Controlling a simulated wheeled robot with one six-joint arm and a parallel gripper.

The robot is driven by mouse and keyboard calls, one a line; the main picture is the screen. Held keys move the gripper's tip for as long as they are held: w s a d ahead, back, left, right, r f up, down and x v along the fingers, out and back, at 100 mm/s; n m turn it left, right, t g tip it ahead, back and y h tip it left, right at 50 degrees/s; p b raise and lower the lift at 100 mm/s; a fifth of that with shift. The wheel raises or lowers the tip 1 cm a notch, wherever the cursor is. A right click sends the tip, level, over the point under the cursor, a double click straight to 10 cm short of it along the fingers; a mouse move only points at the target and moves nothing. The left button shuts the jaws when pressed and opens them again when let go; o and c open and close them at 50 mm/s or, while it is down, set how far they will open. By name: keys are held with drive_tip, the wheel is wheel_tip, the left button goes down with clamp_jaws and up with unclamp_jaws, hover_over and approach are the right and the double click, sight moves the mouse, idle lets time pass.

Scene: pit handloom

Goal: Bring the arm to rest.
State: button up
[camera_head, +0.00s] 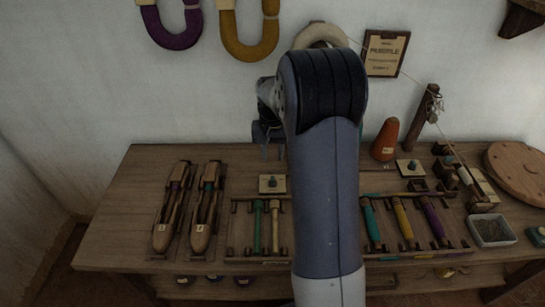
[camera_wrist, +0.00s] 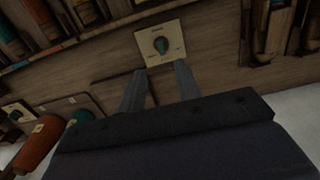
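My gripper (camera_wrist: 162,68) shows in the wrist view with its two fingers spread apart. Nothing is between them. Beyond the fingertips is a small pale plate with a dark teal knob (camera_wrist: 160,45); I cannot tell the exact gap. In the head view my arm rises through the middle of the picture and bends over the wooden table (camera_head: 135,190). Its far end is mostly hidden behind the arm itself, left of centre near the back wall. The same knob plate (camera_head: 272,184) shows just left of the arm.
Two wooden shuttles (camera_head: 203,215) lie at the left. Racks of coloured bobbins (camera_head: 402,222) flank my arm. An orange cone (camera_head: 385,140), a wooden post (camera_head: 420,118), a tray (camera_head: 491,230) and a round wooden disc (camera_head: 520,170) stand to the right. The table's left end is bare.

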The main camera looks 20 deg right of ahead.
sight(272, 180)
drive_tip(key=shift+f, duration=0.15)
wheel_tip(272, 180, down, 11)
drive_tip(key=shift+r+b, duration=0.1)
drive_tip(key=shift+b, duration=0.55)
drive_tip(key=shift+r+n, duration=0.1)
drive_tip(key=shift+n, duration=0.2)
